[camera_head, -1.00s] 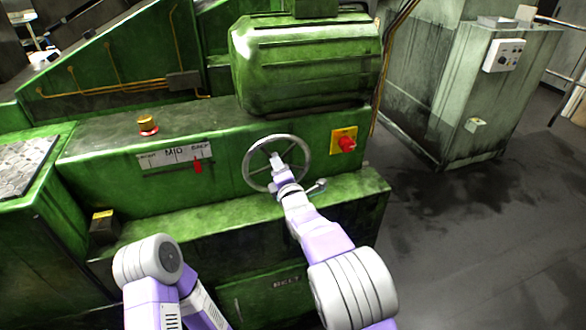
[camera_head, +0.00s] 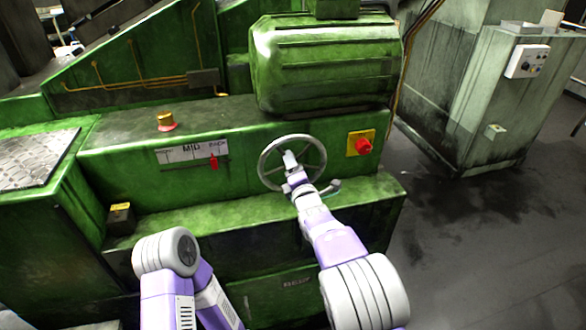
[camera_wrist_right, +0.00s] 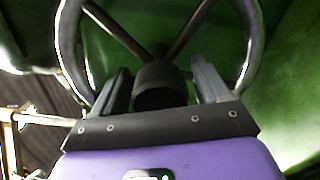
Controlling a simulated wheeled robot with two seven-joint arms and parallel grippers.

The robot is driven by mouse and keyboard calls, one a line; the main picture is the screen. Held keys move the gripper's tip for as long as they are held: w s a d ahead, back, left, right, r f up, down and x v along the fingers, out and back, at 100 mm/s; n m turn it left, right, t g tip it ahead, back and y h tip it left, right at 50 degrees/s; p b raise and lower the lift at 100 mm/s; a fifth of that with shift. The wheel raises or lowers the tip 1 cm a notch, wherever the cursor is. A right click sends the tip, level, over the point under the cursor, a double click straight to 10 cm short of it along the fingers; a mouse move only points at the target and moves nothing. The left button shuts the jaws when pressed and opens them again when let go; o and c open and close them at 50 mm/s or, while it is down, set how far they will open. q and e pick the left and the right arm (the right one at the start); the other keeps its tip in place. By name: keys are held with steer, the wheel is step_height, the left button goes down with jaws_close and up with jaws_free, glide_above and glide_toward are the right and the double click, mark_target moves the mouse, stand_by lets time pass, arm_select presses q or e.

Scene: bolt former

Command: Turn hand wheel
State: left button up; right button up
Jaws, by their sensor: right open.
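The hand wheel (camera_head: 319,146) is a metal ring with spokes on the front of the green machine. In the right wrist view its rim (camera_wrist_right: 254,40), spokes and dark hub (camera_wrist_right: 160,85) fill the upper part. My right gripper (camera_head: 290,160) is at the wheel's middle in the head view. In the right wrist view its two dark fingers (camera_wrist_right: 161,82) are apart, one on each side of the hub. I cannot tell whether they touch it. A handle (camera_head: 333,187) sticks out at the wheel's lower right. My left gripper is out of view; only my left arm shows.
A red knob on a yellow plate (camera_head: 362,146) is just right of the wheel. A green ledge (camera_head: 230,212) runs below. Open floor lies right.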

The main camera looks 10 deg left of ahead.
steer(key=p+v, duration=0.1)
steer(key=v, duration=0.6)
steer(key=shift+s, duration=0.3)
steer(key=shift+d, duration=0.1)
stand_by(1.6)
